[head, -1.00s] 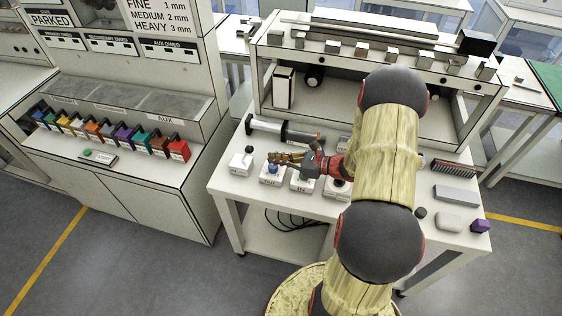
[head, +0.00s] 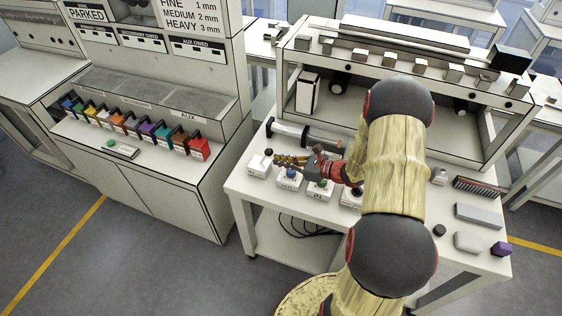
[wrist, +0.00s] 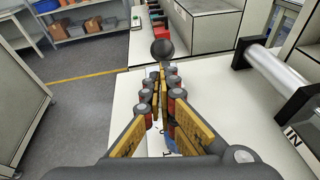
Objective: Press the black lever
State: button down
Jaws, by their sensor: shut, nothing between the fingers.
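The black lever shows as a round black knob (head: 268,153) on a white box (head: 259,164) at the left front of the table. In the wrist view the black knob (wrist: 162,49) is straight ahead, just beyond my fingertips. My gripper (head: 279,160) is shut and empty, pointing left toward the knob; it also shows in the wrist view (wrist: 160,80). I cannot tell whether the tips touch the knob. Beneath and beside my gripper stand similar white boxes with a blue knob (head: 291,173) and a green knob (head: 323,183). The wrist hides part of the row.
A cylinder device (head: 305,134) lies behind the boxes, close to my gripper. A shelf unit (head: 400,65) with small blocks stands at the back. A grey block (head: 479,215) lies on the right.

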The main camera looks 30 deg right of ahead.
aim_at(267, 152)
jog(key=shift+w+a+r+g+p, duration=0.1)
jog(key=shift+r+g+p, duration=0.2)
jog(key=shift+r+p, duration=0.1)
jog(key=shift+a, duration=0.1)
jog(key=w+a+r+g+h+p, duration=0.1)
jog(key=p, duration=0.3)
jog(key=w+a+r+g+h+p, duration=0.1)
jog(key=r+g+p, duration=0.1)
jog(key=p, duration=0.2)
jog(key=shift+w+r+h, duration=0.15)
jog(key=shift+w+h, duration=0.15)
jog(key=shift+h, duration=0.1)
jog(key=w+g+p, duration=0.1)
jog(key=p, duration=0.1)
jog(key=w+a+g+h+p, duration=0.1)
jog(key=p, duration=0.2)
jog(key=w+a+g+h+p, duration=0.1)
jog(key=p, duration=0.2)
jog(key=shift+r+n+g, duration=0.25)
jog(key=shift+n+g, duration=0.05)
jog(key=shift+a+r+p, duration=0.1)
jog(key=shift+p, duration=0.25)
jog(key=shift+r+p, duration=0.55)
jog(key=shift+r, duration=0.2)
